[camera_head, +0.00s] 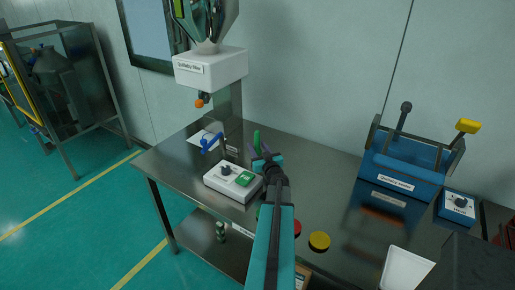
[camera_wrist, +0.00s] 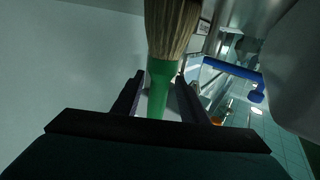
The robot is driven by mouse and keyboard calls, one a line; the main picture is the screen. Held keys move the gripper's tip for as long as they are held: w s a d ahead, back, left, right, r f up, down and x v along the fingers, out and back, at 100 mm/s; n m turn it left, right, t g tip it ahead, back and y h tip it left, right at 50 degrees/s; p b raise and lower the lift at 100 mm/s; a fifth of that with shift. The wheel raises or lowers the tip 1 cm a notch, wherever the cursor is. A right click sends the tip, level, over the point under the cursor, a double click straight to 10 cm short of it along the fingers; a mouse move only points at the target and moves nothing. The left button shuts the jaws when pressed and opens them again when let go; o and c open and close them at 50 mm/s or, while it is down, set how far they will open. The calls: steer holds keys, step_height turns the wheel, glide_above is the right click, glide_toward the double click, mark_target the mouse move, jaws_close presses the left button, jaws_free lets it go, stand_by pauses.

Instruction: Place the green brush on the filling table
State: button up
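The green brush (camera_head: 257,140) has a green handle and light brown bristles. In the wrist view the brush (camera_wrist: 160,75) sits between the two fingers of my gripper (camera_wrist: 160,80), which close around its handle. In the head view the handle stands upright at the tip of my gripper (camera_head: 266,158); the bristles are hidden there. The brush is over the back part of a steel table (camera_head: 172,160), which has a white filler unit (camera_head: 211,68) above it. I take this to be the filling table.
A white control box (camera_head: 230,182) with a green switch and a blue handle (camera_head: 210,143) are close left of my gripper. A blue machine (camera_head: 402,172), a blue control box (camera_head: 456,206), a yellow disc (camera_head: 319,241) and a white tray (camera_head: 406,268) are to the right.

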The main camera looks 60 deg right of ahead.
steer(key=shift+r, duration=0.15)
steer(key=b+v, duration=0.2)
steer(key=v, duration=1)
stand_by(0.3)
stand_by(0.8)
